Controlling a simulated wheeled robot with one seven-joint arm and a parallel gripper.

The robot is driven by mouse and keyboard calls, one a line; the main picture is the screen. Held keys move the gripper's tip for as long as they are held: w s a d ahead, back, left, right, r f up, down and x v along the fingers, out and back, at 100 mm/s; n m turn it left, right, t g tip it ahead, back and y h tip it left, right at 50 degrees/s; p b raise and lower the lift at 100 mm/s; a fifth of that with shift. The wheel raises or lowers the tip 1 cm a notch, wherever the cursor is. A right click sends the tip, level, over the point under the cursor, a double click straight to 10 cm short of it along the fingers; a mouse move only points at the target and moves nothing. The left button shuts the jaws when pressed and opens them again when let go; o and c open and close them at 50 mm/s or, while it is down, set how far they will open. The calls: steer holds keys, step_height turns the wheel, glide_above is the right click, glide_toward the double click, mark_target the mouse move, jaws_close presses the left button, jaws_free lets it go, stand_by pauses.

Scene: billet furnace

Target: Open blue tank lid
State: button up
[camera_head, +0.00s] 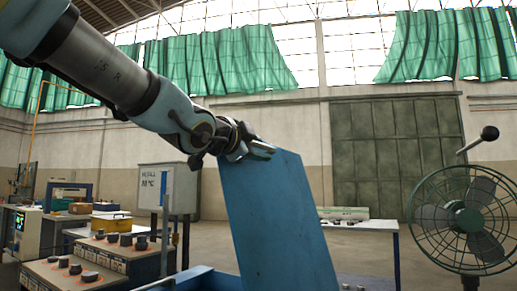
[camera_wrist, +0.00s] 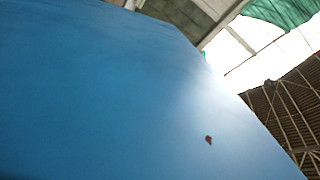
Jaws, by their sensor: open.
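The blue tank lid (camera_head: 275,222) stands raised and steeply tilted in the head view, above the blue tank (camera_head: 205,279) whose rim shows at the bottom edge. In the wrist view the lid's flat blue face (camera_wrist: 110,90) fills most of the picture, with a small dark spot on it. My gripper (camera_head: 262,150) is at the lid's upper left corner. Its fingers are open, close to the lid's top edge; I cannot tell whether they touch it. The inside of the tank is hidden.
A green fan (camera_head: 470,218) stands at the right, with a black-knobbed lever (camera_head: 488,134) above it. A control console (camera_head: 85,265) and a grey temperature box (camera_head: 168,188) stand at the left. A white table (camera_head: 362,226) is behind the lid.

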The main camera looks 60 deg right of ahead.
steer(key=a+p, duration=0.1)
steer(key=a, duration=0.9)
steer(key=shift+w+a, duration=0.35)
steer(key=shift+a, duration=0.05)
steer(key=shift+a, duration=0.1)
